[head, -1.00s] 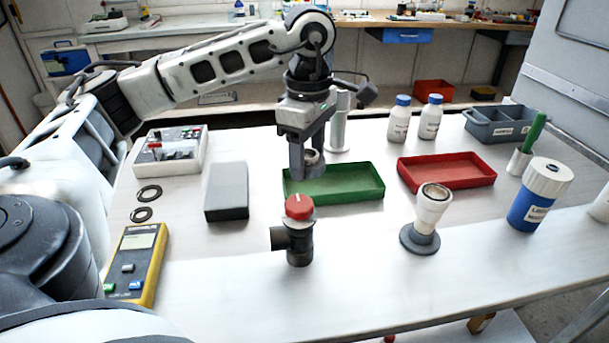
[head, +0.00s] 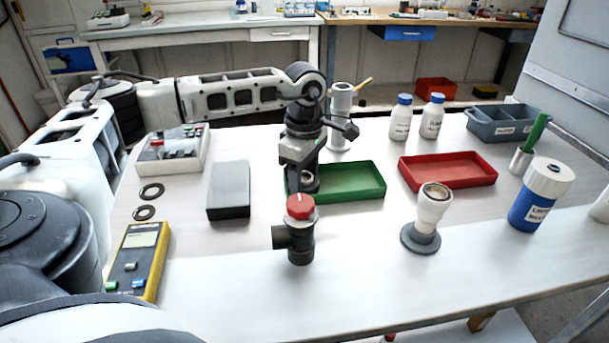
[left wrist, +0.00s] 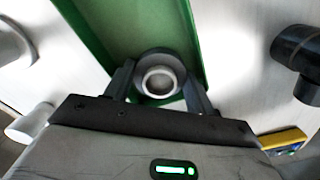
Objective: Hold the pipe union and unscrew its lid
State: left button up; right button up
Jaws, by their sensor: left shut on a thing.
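My left gripper (head: 308,182) is shut on a grey ring-shaped piece, perhaps the lid. The piece (left wrist: 160,76) shows between the fingers in the left wrist view, with a paler round middle. It is over the left end of the green tray (head: 350,196); I cannot tell whether it touches the floor. A white and grey upright fitting (head: 431,208), open at the top, stands on a round grey base to the right; it may be the pipe union. A black pipe body (head: 298,246) with a red cap (head: 300,206) stands in front of the gripper. My right gripper is out of view.
A red tray (head: 447,183), a blue bottle (head: 528,212) and a grey divided bin (head: 505,136) are at the right. A grey block (head: 229,186), two black rings and a yellow meter (head: 157,268) lie at the left. The front middle is clear.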

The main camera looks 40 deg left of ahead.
aim_at(305, 176)
pick_arm(q)
jog(key=shift+f, duration=0.1)
jog(key=o, duration=0.8)
notch_tip(305, 176, up, 12)
jog(key=shift+r, duration=0.15)
